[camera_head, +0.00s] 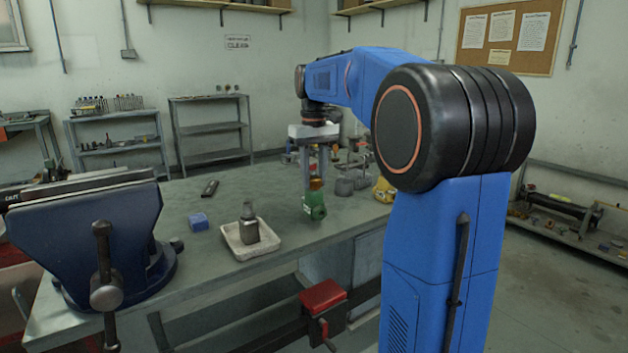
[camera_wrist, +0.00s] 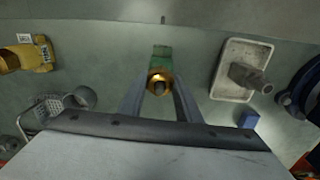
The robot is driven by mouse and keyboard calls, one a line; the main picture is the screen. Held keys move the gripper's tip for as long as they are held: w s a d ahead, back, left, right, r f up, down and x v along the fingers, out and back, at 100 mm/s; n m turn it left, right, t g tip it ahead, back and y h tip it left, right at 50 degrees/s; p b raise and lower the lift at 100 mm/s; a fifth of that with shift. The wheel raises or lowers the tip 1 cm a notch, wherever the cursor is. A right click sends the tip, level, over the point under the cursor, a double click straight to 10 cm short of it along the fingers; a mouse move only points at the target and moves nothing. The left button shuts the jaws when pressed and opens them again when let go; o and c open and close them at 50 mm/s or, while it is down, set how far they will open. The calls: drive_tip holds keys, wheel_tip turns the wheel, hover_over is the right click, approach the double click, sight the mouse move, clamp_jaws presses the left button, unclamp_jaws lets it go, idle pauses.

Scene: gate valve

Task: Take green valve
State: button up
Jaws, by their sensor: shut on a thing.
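The green valve (camera_head: 314,206) has a green body and an orange-brass top. It appears upright near the front edge of the workbench in the head view. My gripper (camera_head: 316,172) points down from above, with its two fingers shut on the valve's upper part. In the wrist view the valve (camera_wrist: 161,68) lies between the fingertips of my gripper (camera_wrist: 158,82), brass end toward the camera. I cannot tell whether its base touches the bench.
A white tray (camera_head: 232,250) holding a grey metal part (camera_head: 249,227) stands left of the valve. A blue block (camera_head: 199,222) and a large blue vise (camera_head: 85,235) are farther left. A yellow object (camera_head: 384,191) and grey cups (camera_head: 345,186) stand to the right.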

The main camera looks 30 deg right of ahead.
drive_tip(key=shift+r, duration=3.1)
